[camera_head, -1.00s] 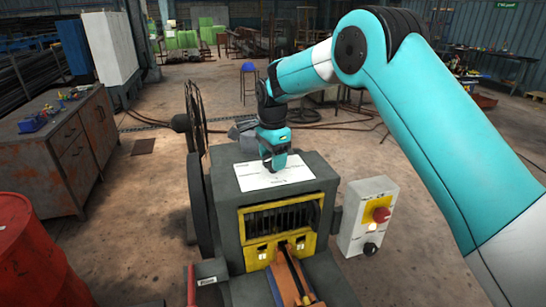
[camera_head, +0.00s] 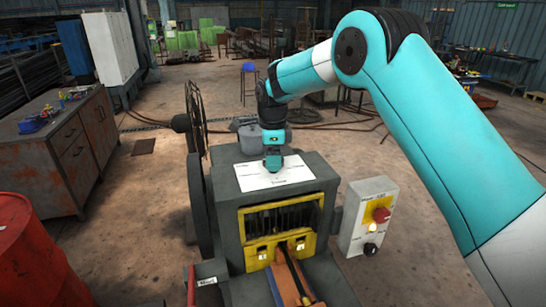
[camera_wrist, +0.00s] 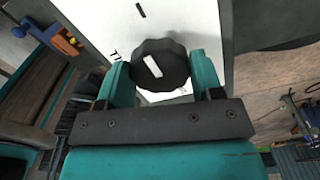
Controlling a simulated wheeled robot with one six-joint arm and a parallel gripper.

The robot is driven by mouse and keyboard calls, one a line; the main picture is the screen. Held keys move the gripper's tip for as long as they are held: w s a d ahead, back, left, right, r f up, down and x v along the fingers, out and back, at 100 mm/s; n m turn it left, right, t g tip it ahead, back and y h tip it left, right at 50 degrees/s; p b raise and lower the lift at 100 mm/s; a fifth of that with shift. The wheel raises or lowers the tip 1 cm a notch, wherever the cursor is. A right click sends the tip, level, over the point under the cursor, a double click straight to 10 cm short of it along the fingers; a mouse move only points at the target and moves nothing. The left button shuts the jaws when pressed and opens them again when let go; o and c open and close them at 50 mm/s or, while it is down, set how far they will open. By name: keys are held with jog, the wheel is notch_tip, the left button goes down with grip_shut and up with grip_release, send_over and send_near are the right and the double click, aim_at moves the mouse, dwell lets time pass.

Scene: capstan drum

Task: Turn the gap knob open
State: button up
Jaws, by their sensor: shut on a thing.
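The gap knob is a black, lobed knob (camera_wrist: 160,66) with a white pointer bar, on a white label plate (camera_wrist: 205,28). In the wrist view my gripper (camera_wrist: 163,78) has one teal finger on each side of the knob and is shut on it. The pointer bar stands tilted, and a short black mark shows on the plate beyond the knob. In the head view my gripper (camera_head: 273,165) reaches down to the white plate (camera_head: 275,175) on top of the grey machine (camera_head: 228,205); the knob is hidden there.
The machine's front has a yellow-framed opening (camera_head: 282,218) with an orange chute (camera_head: 292,284) below. A red drum (camera_head: 30,255) and a rusty cabinet (camera_head: 70,150) are further left.

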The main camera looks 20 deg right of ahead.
jog(key=shift+w+r, duration=0.1)
jog(key=shift+r, duration=0.05)
jog(key=o, duration=0.9)
jog(key=shift+o, duration=0.2)
notch_tip(320, 180, up, 17)
jog(key=b, duration=0.2)
jog(key=shift+r, duration=0.15)
jog(key=s+a+f+n+y+b, duration=0.1)
jog(key=s+f+n, duration=0.3)
jog(key=s+n, duration=0.5)
jog(key=s+a+f+n+y+b, duration=0.1)
jog(key=s+f+n, duration=0.3)
jog(key=s+n, duration=0.5)
jog(key=s+a+f+n+y+b, duration=0.2)
jog(key=s+n, duration=0.8)
jog(key=s, duration=1.1)
jog(key=x, duration=0.2)
jog(key=shift+f+b, duration=0.35)
jog(key=shift+f, duration=0.1)
